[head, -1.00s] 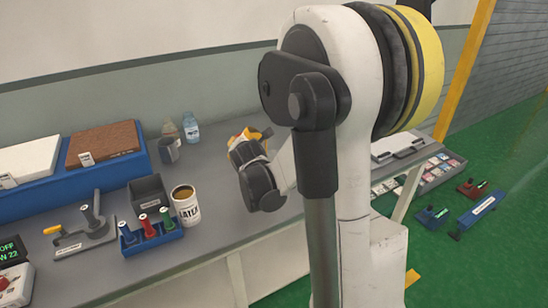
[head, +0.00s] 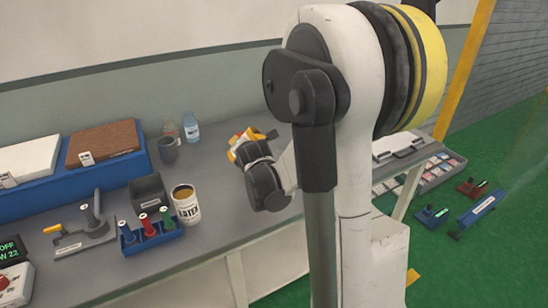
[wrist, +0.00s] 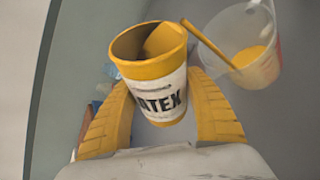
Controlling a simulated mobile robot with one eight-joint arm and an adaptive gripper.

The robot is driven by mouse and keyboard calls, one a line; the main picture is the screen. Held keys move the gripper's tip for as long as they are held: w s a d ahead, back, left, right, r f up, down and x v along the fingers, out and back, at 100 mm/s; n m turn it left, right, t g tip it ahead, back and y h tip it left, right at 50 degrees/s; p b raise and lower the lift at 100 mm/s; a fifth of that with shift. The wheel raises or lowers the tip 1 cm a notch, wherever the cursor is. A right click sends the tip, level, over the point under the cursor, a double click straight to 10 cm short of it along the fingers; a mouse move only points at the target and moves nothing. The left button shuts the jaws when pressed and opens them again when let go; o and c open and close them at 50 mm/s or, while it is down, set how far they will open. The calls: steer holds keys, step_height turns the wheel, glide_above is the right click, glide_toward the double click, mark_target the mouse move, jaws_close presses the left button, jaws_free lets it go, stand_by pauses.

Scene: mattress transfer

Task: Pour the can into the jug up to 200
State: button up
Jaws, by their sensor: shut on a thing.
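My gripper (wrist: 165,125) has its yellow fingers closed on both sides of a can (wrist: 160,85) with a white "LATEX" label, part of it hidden. The can is yellow inside and at the rim. A clear jug (wrist: 240,30) stands to its right in the wrist view, with yellow liquid (wrist: 255,62) in its lower part. A narrow yellow streak, seemingly a pouring stream (wrist: 210,42), runs from beside the can's rim into the jug. The jug's scale is not readable. In the head view my gripper (head: 243,142) is over the bench; the held can and jug are not clear there.
Another LATEX can (head: 187,209) stands open on the bench (head: 215,172), beside a blue rack (head: 152,240) with coloured-top items. A grey cup (head: 168,150) and two bottles (head: 191,128) stand at the back. Bare bench lies between these and my gripper.

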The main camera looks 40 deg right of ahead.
stand_by(0.6)
steer(key=shift+w+a+f+m+t+y+b, duration=0.1)
steer(key=shift+f+m+t+y+b, duration=0.3)
steer(key=shift+f+m+y+b, duration=0.4)
stand_by(0.8)
steer(key=shift+r+m+t+p, duration=0.35)
steer(key=shift+r+m+t, duration=0.05)
stand_by(1.5)
steer(key=shift+f+m+t+y+b, duration=0.2)
steer(key=shift+m+t+y+b, duration=0.15)
steer(key=shift+m+y, duration=0.25)
stand_by(1.8)
